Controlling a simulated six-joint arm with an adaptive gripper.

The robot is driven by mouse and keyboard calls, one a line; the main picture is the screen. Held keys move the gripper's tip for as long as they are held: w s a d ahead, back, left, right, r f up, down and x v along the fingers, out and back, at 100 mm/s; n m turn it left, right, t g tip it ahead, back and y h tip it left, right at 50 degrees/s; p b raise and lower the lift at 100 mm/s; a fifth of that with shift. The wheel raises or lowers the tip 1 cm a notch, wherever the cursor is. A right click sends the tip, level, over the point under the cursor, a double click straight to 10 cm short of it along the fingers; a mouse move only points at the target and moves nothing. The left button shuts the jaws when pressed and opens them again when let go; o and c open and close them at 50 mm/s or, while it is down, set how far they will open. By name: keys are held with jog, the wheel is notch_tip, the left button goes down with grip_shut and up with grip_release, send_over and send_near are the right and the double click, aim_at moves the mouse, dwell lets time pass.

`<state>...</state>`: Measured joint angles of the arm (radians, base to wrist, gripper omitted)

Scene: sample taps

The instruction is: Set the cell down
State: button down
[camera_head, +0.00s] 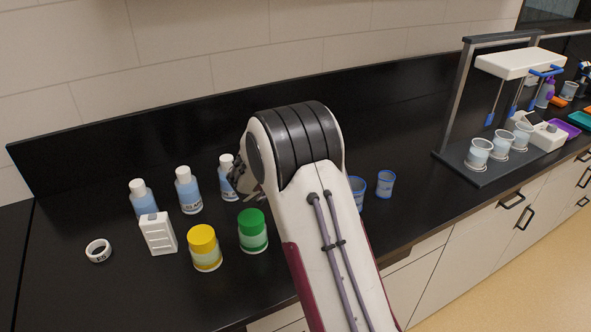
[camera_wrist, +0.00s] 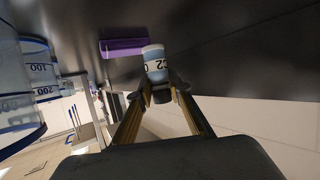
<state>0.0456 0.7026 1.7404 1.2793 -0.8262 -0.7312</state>
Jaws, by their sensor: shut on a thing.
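In the head view my arm hides the cell, and only a dark bit of my gripper (camera_head: 244,178) shows left of my wrist. Whether the cell touches any surface cannot be told.
Bottles (camera_head: 188,190), a white box (camera_head: 159,234), a yellow-lidded jar (camera_head: 205,248), a green-lidded jar (camera_head: 252,231) and a white ring (camera_head: 98,251) stand left. Blue-rimmed cups (camera_head: 386,184) stand right of my arm. Further right is the tap stand (camera_head: 456,152) with beakers (camera_head: 479,153).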

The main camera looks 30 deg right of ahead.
jog(key=shift+f, duration=0.15)
jog(key=shift+f, duration=1.7)
jog(key=shift+f, duration=0.15)
jog(key=c, duration=1.8)
grip_release()
jog(key=shift+c, duration=0.2)
